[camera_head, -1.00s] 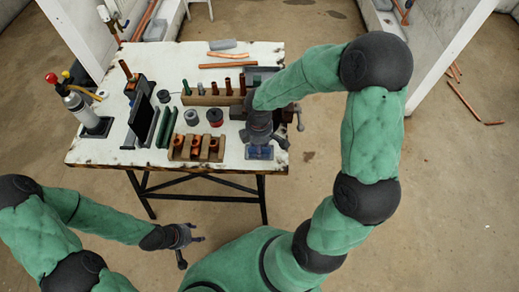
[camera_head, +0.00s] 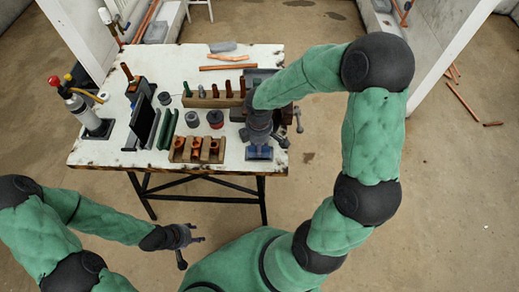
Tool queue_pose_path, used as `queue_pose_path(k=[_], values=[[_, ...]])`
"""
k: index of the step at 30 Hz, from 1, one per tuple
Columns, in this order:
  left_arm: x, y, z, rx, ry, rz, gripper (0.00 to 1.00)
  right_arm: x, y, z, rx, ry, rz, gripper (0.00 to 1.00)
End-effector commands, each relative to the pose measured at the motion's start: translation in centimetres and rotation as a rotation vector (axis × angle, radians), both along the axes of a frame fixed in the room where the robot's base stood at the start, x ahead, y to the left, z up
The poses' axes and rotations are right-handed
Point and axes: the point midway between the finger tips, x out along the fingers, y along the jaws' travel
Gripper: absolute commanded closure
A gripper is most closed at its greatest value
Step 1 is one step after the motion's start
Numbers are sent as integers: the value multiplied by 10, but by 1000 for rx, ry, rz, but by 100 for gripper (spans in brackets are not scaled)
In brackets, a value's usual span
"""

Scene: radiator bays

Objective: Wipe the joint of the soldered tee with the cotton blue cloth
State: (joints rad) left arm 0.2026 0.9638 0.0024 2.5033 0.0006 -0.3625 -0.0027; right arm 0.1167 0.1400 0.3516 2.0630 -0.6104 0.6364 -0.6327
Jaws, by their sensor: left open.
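A small blue patch, which looks like the folded cloth (camera_head: 259,154), lies at the front right of the white table. My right gripper (camera_head: 260,142) points down right over its back edge; its fingers are too dark and small to tell whether they are open or touching the cloth. Copper fittings (camera_head: 196,149) stand in a wooden block at the table's front; I cannot tell whether the soldered tee is among them. My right arm covers part of the vise area behind. My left gripper (camera_head: 193,237) is open and empty, low in front of the table.
On the white table (camera_head: 100,150), a gas bottle (camera_head: 82,110) stands at the left. A dark upright panel (camera_head: 142,118), a wooden rack (camera_head: 212,101) of coloured tools and two small tins (camera_head: 215,119) fill the middle. A dark vise (camera_head: 296,113) is at the right edge.

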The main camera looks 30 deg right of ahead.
Motion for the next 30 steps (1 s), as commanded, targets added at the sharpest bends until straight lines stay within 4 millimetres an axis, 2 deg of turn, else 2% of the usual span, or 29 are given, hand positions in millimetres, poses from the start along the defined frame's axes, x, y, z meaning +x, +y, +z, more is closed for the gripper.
queue_pose_path(k=[30], values=[[0, 0, 40, 0, 0, 0, 49, 0, 0, 45, -1, -1, 0, 86]])
